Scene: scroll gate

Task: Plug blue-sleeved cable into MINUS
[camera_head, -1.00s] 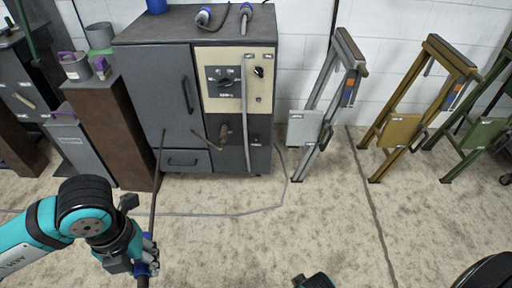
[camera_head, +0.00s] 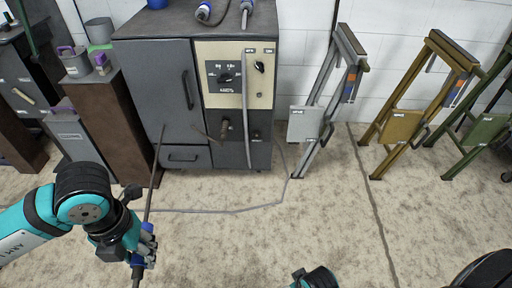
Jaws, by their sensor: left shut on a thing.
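My left gripper (camera_head: 143,243) is at the lower left, shut on a blue-sleeved plug (camera_head: 138,261) held above the floor in front of the cabinet. A dark cable (camera_head: 155,175) rises from the gripper toward the cabinet's left door. The grey cabinet (camera_head: 160,85) has a beige panel (camera_head: 257,88) with a dial and a knob. Below it is a dark panel with a brownish fitting (camera_head: 224,128) and a small dark fitting (camera_head: 256,134). Their labels are too small to read, so I cannot tell which is MINUS. My right gripper's fingers are out of view; only part of that arm shows at the bottom.
Another cable (camera_head: 235,211) runs along the floor. Grey (camera_head: 330,100) and yellow (camera_head: 415,105) folding stands are right.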

